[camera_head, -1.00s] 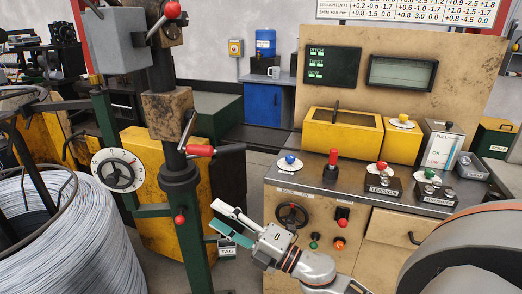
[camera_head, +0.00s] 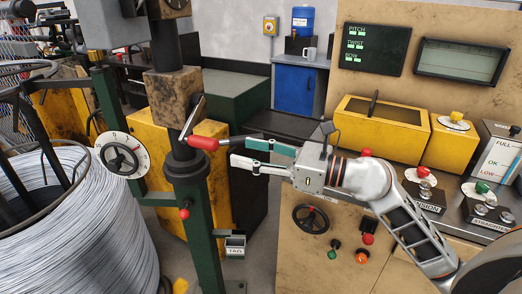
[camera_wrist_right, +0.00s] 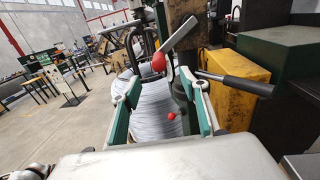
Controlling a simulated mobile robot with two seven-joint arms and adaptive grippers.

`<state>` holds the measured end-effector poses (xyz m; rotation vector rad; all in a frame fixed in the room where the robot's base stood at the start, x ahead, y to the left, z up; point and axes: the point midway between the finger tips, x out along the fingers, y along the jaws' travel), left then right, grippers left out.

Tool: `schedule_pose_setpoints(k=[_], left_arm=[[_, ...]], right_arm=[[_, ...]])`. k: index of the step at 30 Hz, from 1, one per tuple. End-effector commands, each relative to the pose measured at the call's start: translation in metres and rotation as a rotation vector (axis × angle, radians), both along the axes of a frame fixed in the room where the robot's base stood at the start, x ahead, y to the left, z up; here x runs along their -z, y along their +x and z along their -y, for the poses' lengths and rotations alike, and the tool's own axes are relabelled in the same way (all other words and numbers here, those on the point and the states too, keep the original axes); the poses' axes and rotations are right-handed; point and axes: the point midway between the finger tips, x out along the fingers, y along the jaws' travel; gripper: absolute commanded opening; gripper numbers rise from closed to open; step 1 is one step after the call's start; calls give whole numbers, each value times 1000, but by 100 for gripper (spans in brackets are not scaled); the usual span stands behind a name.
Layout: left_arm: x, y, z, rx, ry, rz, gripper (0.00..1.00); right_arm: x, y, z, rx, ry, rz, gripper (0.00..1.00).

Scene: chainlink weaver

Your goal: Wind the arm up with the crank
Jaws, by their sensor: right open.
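The crank is a metal lever on the dark post, with a red grip (camera_head: 203,143) at its lower end, in the left half of the head view. In the right wrist view the red grip (camera_wrist_right: 159,62) shows nearly end-on, ahead of and between the fingers. My right gripper (camera_head: 241,152) is open and empty, with its fingertips pointing left toward the grip, a short gap apart from it. Both green-padded fingers (camera_wrist_right: 161,82) show spread in the wrist view. The post (camera_head: 166,98) carries a worn block above the crank. My left gripper is not in view.
A black-handled lever (camera_wrist_right: 250,82) sticks out from the post close to the crank. A wire coil (camera_head: 85,225) and a white dial (camera_head: 122,155) stand left. A control bench (camera_head: 290,262) with knobs and a handwheel (camera_head: 311,218) is on the right. A tag box (camera_head: 235,246) sits low.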

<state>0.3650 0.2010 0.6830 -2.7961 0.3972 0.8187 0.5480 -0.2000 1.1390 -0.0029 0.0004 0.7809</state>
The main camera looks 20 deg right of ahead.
Motion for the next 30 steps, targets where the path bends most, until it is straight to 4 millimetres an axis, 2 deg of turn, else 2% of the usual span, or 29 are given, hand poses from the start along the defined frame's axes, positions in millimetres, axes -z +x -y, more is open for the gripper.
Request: schedule_pose_setpoints(k=[1, 8, 13, 18, 27, 28, 30], left_arm=[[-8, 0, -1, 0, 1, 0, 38], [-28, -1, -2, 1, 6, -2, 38], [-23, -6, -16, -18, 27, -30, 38], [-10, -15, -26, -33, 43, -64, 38], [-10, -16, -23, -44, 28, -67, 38], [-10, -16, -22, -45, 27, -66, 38], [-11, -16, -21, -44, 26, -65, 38]], right_arm=[[-6, 7, -8, -2, 6, 1, 44], [-7, 45, -46, -3, 5, -1, 44], [-5, 68, -69, -2, 5, -1, 44], [-2, 79, -80, -2, 4, -1, 44], [-1, 81, -82, -2, 3, 0, 44], [-1, 81, -82, -2, 3, 0, 39], [-1, 81, -82, -2, 3, 0, 21]])
